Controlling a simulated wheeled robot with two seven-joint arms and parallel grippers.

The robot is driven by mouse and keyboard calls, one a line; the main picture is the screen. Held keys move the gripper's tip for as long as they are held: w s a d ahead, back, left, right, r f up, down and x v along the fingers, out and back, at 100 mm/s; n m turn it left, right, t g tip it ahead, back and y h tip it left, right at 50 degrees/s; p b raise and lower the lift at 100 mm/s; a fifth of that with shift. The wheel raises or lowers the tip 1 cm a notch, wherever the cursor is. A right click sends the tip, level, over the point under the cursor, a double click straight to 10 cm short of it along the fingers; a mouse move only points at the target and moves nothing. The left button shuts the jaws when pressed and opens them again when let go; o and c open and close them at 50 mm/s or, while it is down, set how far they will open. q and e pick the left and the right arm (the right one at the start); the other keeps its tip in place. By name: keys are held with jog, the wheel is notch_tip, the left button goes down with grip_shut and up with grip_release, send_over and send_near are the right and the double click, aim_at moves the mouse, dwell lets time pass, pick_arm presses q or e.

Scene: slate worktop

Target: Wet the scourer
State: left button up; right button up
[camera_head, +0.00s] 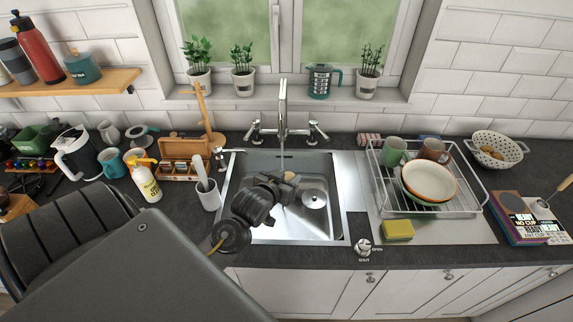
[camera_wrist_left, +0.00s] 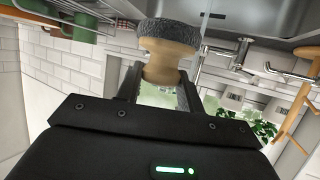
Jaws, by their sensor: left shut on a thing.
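My left gripper (camera_head: 279,184) reaches over the sink from the left and is shut on the wooden handle of the scourer (camera_head: 289,177). In the left wrist view, the scourer (camera_wrist_left: 174,34) has a pale turned wooden handle and a rough grey scouring head. My left fingers (camera_wrist_left: 158,88) grip the handle from both sides. The tap (camera_head: 283,100) stands behind the sink (camera_head: 325,215), with a thin stream of water (camera_head: 282,150) below its spout. The stream also shows close beside the head in the left wrist view; I cannot tell whether they touch. My right gripper is out of view.
A knob (camera_head: 363,246) marked open and shut is at the front edge. A yellow sponge (camera_head: 398,230) lies on the drainer beside a dish rack (camera_head: 460,205) with bowls and mugs. A spray bottle (camera_head: 145,180) and a white utensil cup (camera_head: 208,196) stand left of the sink.

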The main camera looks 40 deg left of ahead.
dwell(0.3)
